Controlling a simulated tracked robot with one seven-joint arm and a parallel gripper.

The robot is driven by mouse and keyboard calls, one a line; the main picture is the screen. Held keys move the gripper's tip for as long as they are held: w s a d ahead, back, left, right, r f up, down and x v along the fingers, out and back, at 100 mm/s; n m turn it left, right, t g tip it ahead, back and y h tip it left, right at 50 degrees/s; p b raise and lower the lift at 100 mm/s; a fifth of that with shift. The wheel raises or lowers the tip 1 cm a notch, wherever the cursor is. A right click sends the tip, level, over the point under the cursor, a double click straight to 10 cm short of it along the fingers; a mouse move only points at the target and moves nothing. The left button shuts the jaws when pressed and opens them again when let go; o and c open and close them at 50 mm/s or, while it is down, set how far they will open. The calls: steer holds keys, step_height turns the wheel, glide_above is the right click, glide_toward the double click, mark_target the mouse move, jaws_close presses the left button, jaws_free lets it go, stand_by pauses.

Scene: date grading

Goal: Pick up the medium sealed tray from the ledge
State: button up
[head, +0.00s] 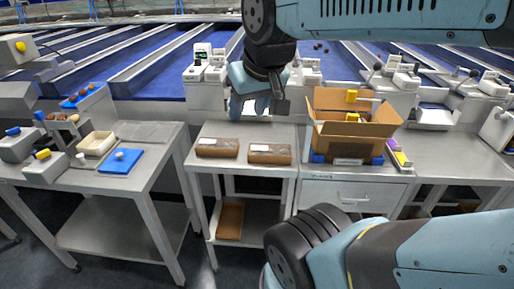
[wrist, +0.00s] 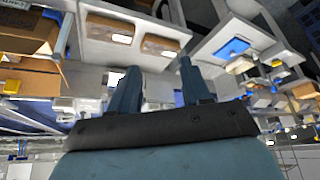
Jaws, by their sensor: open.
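Two brown sealed trays with white labels, a left one (head: 217,147) and a right one (head: 269,153), lie side by side on the grey middle table (head: 240,131). They look close in size, so I cannot tell which is the medium one. In the wrist view they show as one tray (wrist: 107,30) and another tray (wrist: 160,45), beyond my fingertips. My gripper (head: 250,106) is open and empty, fingers pointing down. In the head view it appears above and behind the trays, apart from both. No tray is hidden by it.
An open cardboard box (head: 352,130) stands on the counter at the right. A left table (head: 140,132) bears a blue mat (head: 121,161) and a cream container (head: 96,143). A brown carton (head: 230,220) lies on the middle table's lower shelf. Machines line the back.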

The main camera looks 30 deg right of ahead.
steer(key=shift+o, duration=0.8)
steer(key=shift+w+d, duration=0.1)
steer(key=shift+w, duration=0.05)
steer(key=o, duration=0.6)
steer(key=w+d+m, duration=0.1)
steer(key=m, duration=0.1)
steer(key=w+d+f+m+g, duration=0.1)
steer(key=w+m, duration=0.1)
steer(key=w+d+m, duration=0.1)
steer(key=w+m, duration=0.1)
steer(key=shift+w+d+f+m+g, duration=0.2)
steer(key=shift+f+m+g, duration=0.1)
steer(key=shift+f, duration=0.1)
steer(key=shift+o, duration=0.9)
steer(key=w+d+f+m+g, duration=0.1)
steer(key=w+d+f+m, duration=0.2)
steer(key=m, duration=0.3)
steer(key=shift+w+d, duration=0.35)
steer(key=shift+w, duration=0.5)
steer(key=m+g, duration=0.3)
steer(key=m, duration=0.9)
glide_above(270, 148)
step_height(270, 148, down, 10)
step_height(270, 148, down, 13)
steer(key=shift+a+f, duration=0.1)
